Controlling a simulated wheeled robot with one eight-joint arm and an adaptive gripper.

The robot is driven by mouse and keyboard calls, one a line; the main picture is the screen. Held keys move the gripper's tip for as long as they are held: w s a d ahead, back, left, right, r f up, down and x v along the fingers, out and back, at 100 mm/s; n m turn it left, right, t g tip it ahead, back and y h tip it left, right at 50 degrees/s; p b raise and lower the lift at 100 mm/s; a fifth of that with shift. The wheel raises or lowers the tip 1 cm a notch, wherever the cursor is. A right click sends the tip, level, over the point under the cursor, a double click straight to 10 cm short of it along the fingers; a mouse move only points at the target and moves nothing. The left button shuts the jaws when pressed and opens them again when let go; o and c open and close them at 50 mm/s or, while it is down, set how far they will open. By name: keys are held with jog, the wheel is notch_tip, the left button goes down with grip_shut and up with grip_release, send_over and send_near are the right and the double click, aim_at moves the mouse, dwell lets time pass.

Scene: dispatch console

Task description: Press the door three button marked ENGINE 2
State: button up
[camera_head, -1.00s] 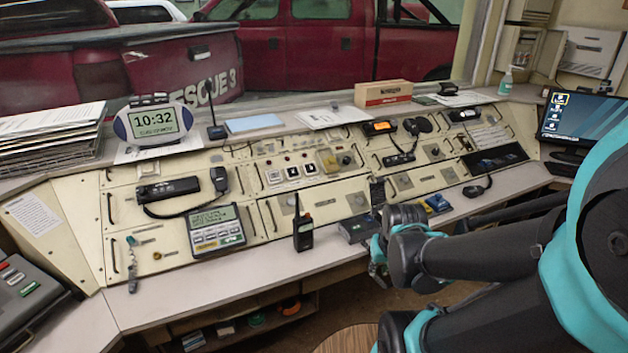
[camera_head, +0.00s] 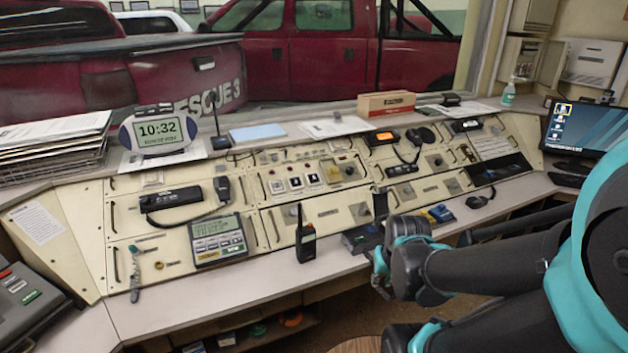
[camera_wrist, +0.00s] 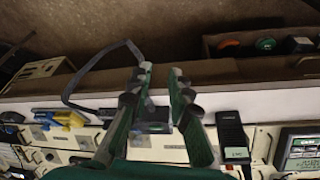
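Three square buttons sit in a row on the console's middle panel in the head view: a left one (camera_head: 276,186), a middle one (camera_head: 295,183) and a right one (camera_head: 313,180). Their markings are too small to read, so I cannot tell which says ENGINE 2. My gripper (camera_head: 380,272) is low at the front edge of the desk, right of and well below the buttons, apart from them. In the wrist view my gripper (camera_wrist: 160,74) shows two separated fingers with nothing between them. I cannot make out the buttons in the wrist view.
A handheld radio (camera_head: 306,241) with an upright antenna stands on the desk in front of the button panel. A display keypad unit (camera_head: 218,240) is to its left. A cardboard box (camera_head: 386,104) sits on the ledge behind.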

grip_shut()
dwell(1.3)
